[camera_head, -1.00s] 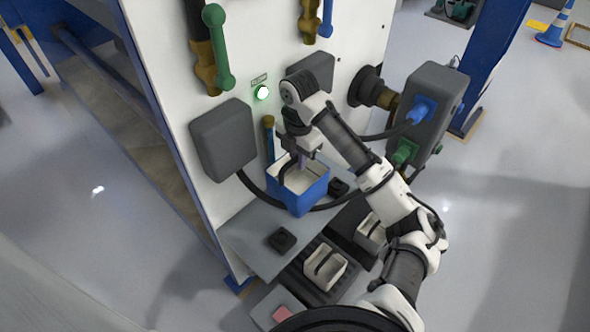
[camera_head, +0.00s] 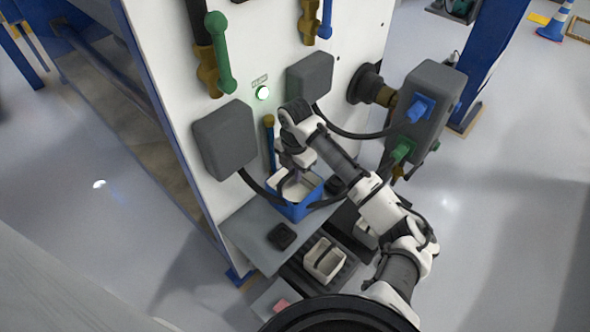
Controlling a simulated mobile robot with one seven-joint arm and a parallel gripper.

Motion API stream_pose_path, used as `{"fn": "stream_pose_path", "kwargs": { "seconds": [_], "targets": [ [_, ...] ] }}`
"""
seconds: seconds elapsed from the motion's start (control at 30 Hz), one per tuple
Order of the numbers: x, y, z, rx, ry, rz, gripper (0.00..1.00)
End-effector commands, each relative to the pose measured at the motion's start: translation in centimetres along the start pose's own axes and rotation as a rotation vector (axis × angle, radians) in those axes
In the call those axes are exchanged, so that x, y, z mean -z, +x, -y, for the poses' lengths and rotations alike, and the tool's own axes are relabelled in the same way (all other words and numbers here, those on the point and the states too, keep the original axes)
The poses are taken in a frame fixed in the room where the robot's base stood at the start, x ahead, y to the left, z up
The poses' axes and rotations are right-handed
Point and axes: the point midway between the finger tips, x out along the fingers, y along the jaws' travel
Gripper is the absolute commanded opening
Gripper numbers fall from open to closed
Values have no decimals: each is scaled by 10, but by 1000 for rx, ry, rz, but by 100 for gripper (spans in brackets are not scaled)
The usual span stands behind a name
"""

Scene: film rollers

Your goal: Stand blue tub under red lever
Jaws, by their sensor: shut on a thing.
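The blue tub (camera_head: 295,212) has blue outer walls and a pale inside. It is upright, close to the white panel, over the inner part of the grey shelf (camera_head: 252,232). My gripper (camera_head: 295,182) reaches down into the tub and is shut on it; the fingertips are partly hidden. I cannot tell whether the tub's base touches the shelf. I see no red lever; a green lever (camera_head: 219,52) and a blue lever (camera_head: 326,18) show higher on the panel.
Grey boxes (camera_head: 226,140) with dark cables are on the panel, and a cable passes beside the tub. A black block (camera_head: 282,236) sits on the shelf. Pale tubs (camera_head: 324,262) stand in a dark rack below. A grey box with plugs (camera_head: 428,105) juts out at right.

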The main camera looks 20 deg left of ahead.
Motion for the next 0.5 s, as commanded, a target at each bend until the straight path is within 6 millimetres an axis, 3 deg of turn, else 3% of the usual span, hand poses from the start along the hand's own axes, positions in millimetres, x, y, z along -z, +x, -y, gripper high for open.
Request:
{"fn": "stream_pose_path", "kwargs": {
  "seconds": [0.07, 0.1, 0.23, 0.5],
  "targets": [
    [0, 4, 0, 0, 0, 0, 0],
    [0, 2, 0, 0, 0, 0, 19],
    [0, 2, 0, 0, 0, 0, 35],
    [0, 1, 0, 0, 0, 0, 35]
  ]
}}
